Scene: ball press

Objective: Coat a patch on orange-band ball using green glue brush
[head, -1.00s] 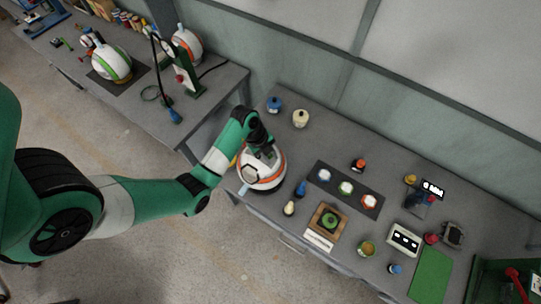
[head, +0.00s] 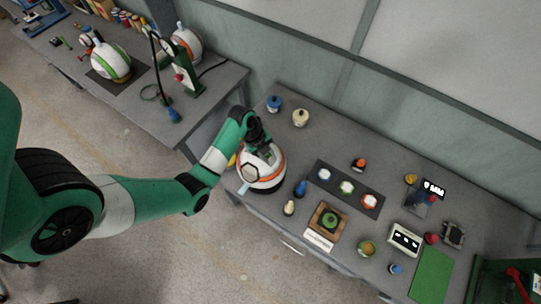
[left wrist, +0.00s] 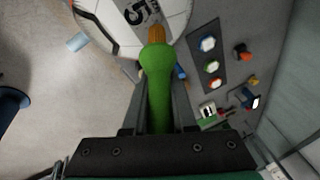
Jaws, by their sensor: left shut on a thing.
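The orange-band ball (head: 262,172), large and white with an orange stripe, sits at the left end of the near table. A greyish patch (head: 249,173) shows on its side in the head view. My left gripper (head: 258,142) is above the ball, shut on the green glue brush (left wrist: 157,85). In the left wrist view the brush's tan tip (left wrist: 156,33) points at the white ball (left wrist: 115,18), over a grey area with dark lettering. I cannot tell whether the tip touches it. My right gripper is out of view.
A dark mat (head: 323,188) with several small coloured-band balls lies right of the ball. A blue bottle (head: 300,189) and a cream one (head: 289,208) stand close by. A wooden tray (head: 328,221) with a green item is in front. Another table with white balls stands at upper left.

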